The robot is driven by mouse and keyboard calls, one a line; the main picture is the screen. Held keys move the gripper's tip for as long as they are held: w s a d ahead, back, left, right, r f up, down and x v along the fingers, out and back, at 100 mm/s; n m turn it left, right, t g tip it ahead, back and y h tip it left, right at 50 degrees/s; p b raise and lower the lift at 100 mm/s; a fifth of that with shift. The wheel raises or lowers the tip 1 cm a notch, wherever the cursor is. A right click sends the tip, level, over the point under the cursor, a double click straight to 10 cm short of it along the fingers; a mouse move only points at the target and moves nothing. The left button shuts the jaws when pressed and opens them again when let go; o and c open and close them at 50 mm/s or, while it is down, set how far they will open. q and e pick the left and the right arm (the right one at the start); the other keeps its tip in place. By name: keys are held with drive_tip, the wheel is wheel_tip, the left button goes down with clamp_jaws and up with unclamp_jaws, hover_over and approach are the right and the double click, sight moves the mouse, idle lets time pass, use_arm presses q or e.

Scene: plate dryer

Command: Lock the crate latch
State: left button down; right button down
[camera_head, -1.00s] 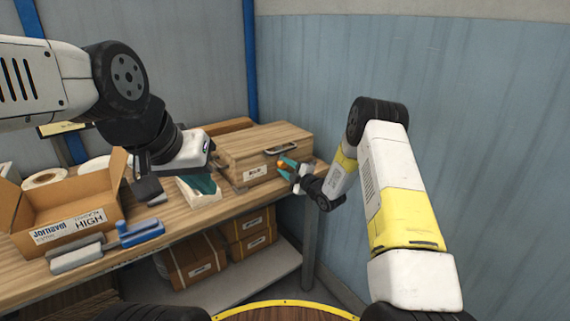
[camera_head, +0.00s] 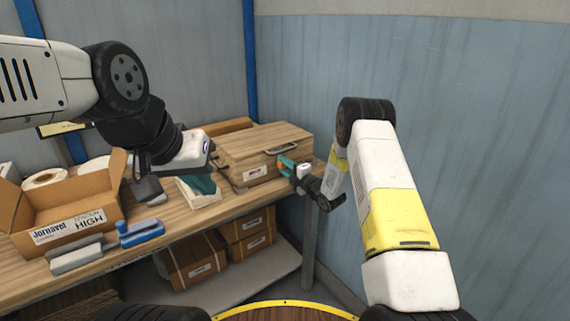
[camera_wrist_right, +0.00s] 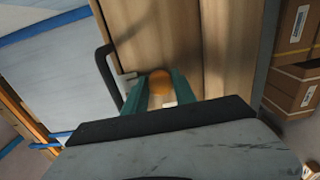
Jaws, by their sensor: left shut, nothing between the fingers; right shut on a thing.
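A wooden crate (camera_head: 240,153) stands at the right end of the workbench, with a handle (camera_head: 281,149) on its top edge and a label on its front. My right gripper (camera_head: 287,166) is at the crate's right front, its teal fingers shut on the orange latch knob (camera_wrist_right: 159,82). In the right wrist view the knob sits between the fingertips against the wood, and the crate's dark handle (camera_wrist_right: 104,70) is just to the left.
An open cardboard box (camera_head: 75,225), a blue-and-grey tool (camera_head: 140,233) and a white-and-teal item (camera_head: 198,190) lie on the bench (camera_head: 185,222). Brown boxes (camera_head: 195,262) sit on the shelf below. A blue wall (camera_head: 460,120) stands close to my right arm.

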drive_tip(key=shift+f, duration=0.1)
drive_tip(key=c, duration=1)
unclamp_jaws()
drive_tip(key=shift+c, duration=0.2)
drive_tip(key=v, duration=0.8)
